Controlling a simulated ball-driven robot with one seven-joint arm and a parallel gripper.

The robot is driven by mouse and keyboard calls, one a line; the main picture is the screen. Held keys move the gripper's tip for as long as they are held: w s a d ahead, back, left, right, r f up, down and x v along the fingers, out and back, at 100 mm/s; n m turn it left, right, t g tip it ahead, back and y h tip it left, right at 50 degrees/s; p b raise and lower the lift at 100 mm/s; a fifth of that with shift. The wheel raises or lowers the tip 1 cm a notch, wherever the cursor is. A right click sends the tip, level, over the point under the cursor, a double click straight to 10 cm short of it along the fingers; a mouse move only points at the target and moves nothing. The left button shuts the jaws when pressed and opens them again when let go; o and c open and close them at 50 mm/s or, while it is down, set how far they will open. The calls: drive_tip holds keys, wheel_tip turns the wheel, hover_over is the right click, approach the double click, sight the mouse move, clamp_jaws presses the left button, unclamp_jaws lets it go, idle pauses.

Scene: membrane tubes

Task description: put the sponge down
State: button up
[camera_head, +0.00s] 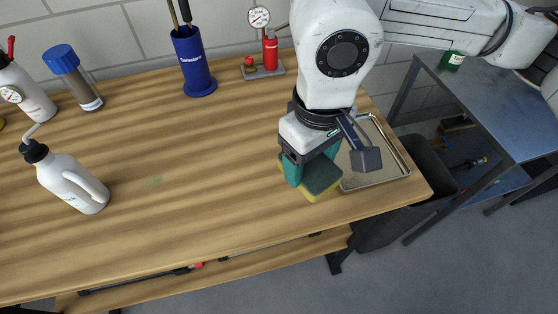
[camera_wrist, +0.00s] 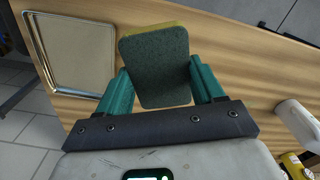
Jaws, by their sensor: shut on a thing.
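The sponge (camera_head: 322,178) has a dark green scouring side and a yellow side. My gripper (camera_head: 308,174) is shut on it near the right front part of the wooden table (camera_head: 190,160). In the wrist view the sponge (camera_wrist: 155,65) sits between the two green fingers of my gripper (camera_wrist: 160,88), its green face toward the camera and a yellow edge at the top. I cannot tell whether the sponge touches the table or hangs just above it.
A metal tray (camera_head: 393,178) lies right of the gripper at the table's right end, also in the wrist view (camera_wrist: 108,72). A white bottle (camera_head: 72,183) and a blue-capped tube (camera_head: 82,88) stand at left. A blue holder (camera_head: 195,68) and a red pump (camera_head: 270,55) stand behind. The table's middle is mostly clear.

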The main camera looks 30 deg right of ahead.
drive_tip(key=w, duration=0.1)
drive_tip(key=w+f, duration=0.1)
drive_tip(key=w, duration=0.2)
drive_tip(key=shift+a+f+p, duration=0.25)
drive_tip(key=shift+f+p, duration=0.05)
drive_tip(key=shift+f, duration=0.05)
drive_tip(key=w+f, duration=0.1)
drive_tip(key=f, duration=0.1)
drive_tip(key=w+f, duration=0.1)
drive_tip(key=w, duration=0.1)
drive_tip(key=w+f, duration=0.2)
drive_tip(key=shift+a+f, duration=0.25)
drive_tip(key=shift+f, duration=0.1)
drive_tip(key=f, duration=0.1)
drive_tip(key=f+p, duration=0.1)
drive_tip(key=f, duration=0.1)
drive_tip(key=shift+w, duration=0.3)
drive_tip(key=shift+f, duration=0.4)
drive_tip(key=shift+f, duration=0.15)
drive_tip(key=o, duration=1.1)
